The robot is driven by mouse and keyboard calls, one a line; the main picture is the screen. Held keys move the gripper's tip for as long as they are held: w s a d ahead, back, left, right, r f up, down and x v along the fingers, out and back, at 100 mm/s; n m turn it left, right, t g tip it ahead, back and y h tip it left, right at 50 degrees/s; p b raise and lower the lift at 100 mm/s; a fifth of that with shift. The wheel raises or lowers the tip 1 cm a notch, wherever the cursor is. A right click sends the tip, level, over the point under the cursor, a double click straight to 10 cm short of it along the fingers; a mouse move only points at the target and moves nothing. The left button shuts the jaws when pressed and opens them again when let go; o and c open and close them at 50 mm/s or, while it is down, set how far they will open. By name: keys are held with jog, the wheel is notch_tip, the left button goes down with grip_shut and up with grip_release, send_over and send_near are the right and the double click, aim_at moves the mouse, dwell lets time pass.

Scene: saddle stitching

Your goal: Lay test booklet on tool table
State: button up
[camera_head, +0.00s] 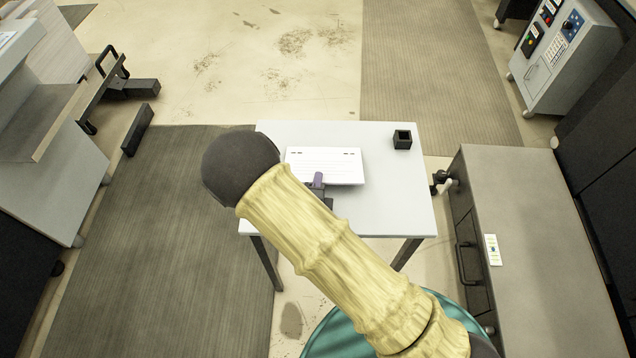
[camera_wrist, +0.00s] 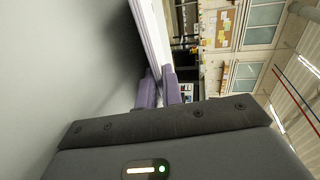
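The white test booklet (camera_head: 325,165) is level over the middle of the pale tool table (camera_head: 400,200), with dark marks along its top. My gripper (camera_head: 318,181) is at the booklet's near edge, mostly hidden behind my arm in the head view. In the wrist view, my gripper's purple fingers (camera_wrist: 159,90) are on either side of the booklet's edge (camera_wrist: 150,40), shut on it. The lower finger is close to the tabletop (camera_wrist: 60,70). I cannot tell whether the booklet touches the table or is just above it.
A small black open box (camera_head: 402,139) stands at the table's back right. A grey cabinet (camera_head: 540,250) with a small white card (camera_head: 493,250) on top is to the right. Machinery (camera_head: 50,150) stands at the left. The table's right front part is clear.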

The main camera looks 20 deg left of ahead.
jog(key=o, duration=0.5)
jog(key=shift+c, duration=0.2)
jog(key=p+v, duration=0.2)
jog(key=v, duration=1.5)
jog(key=shift+s, duration=0.2)
jog(key=shift+d, duration=0.1)
